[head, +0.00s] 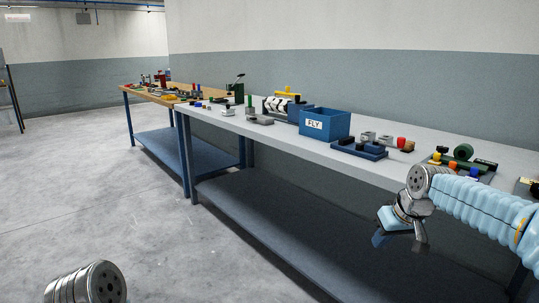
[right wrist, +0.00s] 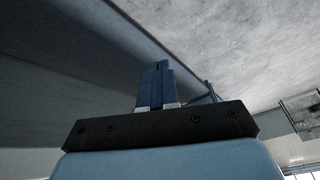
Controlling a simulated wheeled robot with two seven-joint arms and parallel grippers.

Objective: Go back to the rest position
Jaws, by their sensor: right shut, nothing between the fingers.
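My right gripper (head: 381,240) hangs in front of the near bench, below its top edge, with its light-blue sleeved arm coming in from the right. In the right wrist view its two dark blue fingers (right wrist: 157,68) lie together, shut and empty. It touches nothing that I can see. My left gripper is not in view; only a metal joint of my left arm shows at the bottom left of the head view.
The near bench (head: 365,160) has a grey top and a lower shelf (head: 262,210). It carries a blue bin marked FLY (head: 326,124), a dark blue block holder (head: 359,150) and a green roll (head: 463,152). A wooden-topped bench (head: 146,95) stands beyond. The floor (head: 85,190) at left is clear.

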